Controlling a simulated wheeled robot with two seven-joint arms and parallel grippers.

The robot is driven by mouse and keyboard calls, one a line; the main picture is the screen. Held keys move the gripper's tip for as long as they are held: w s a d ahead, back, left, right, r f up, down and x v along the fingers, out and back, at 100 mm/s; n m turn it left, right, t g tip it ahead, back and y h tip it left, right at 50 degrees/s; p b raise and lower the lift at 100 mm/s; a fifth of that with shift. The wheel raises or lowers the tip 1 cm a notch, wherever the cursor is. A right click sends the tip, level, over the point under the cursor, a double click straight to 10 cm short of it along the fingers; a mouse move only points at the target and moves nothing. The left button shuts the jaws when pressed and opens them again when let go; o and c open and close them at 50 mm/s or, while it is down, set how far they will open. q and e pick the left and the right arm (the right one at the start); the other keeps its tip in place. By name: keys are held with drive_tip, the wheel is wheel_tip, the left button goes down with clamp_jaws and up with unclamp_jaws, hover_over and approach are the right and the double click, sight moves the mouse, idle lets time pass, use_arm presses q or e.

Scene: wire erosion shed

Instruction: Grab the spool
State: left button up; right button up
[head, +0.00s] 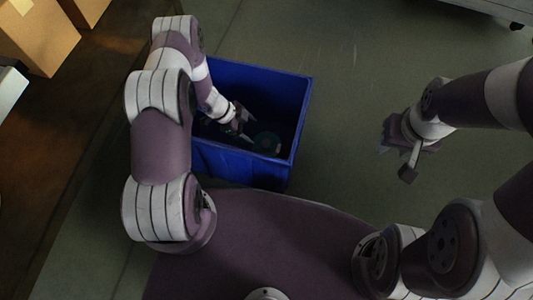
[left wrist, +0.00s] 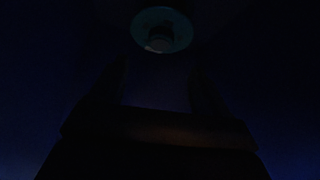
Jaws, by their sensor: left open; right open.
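The spool (head: 267,142) is a dark green round thing low inside the blue bin, near the bin's right side. My left gripper (head: 245,129) reaches down into the bin, open, just to the left of the spool. I cannot tell whether it touches the spool. My right gripper (head: 392,152) is open and empty, above the floor to the right of the bin.
The blue bin (head: 299,118) stands on the green floor (head: 345,60), its walls around my left gripper. Cardboard boxes (head: 40,38) are at the upper left. A pale thing (head: 490,8) is at the top right. The floor right of the bin is clear.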

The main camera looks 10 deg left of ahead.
sight(266, 142)
use_arm(q)
drive_tip(key=b+x, duration=0.1)
drive_tip(key=x, duration=0.3)
drive_tip(key=shift+a+f+b, duration=0.1)
drive_tip(key=shift+a+b, duration=0.05)
drive_tip(key=shift+b, duration=0.15)
drive_tip(key=b+x, duration=0.4)
drive_tip(key=shift+f, duration=0.2)
drive_tip(key=shift+d+f, duration=0.2)
drive_tip(key=shift+d, duration=0.05)
drive_tip(key=shift+r, duration=0.25)
drive_tip(key=shift+w, duration=0.1)
clamp_jaws()
use_arm(e)
wheel_tip(266, 142, down, 7)
drive_tip(key=shift+r, duration=0.2)
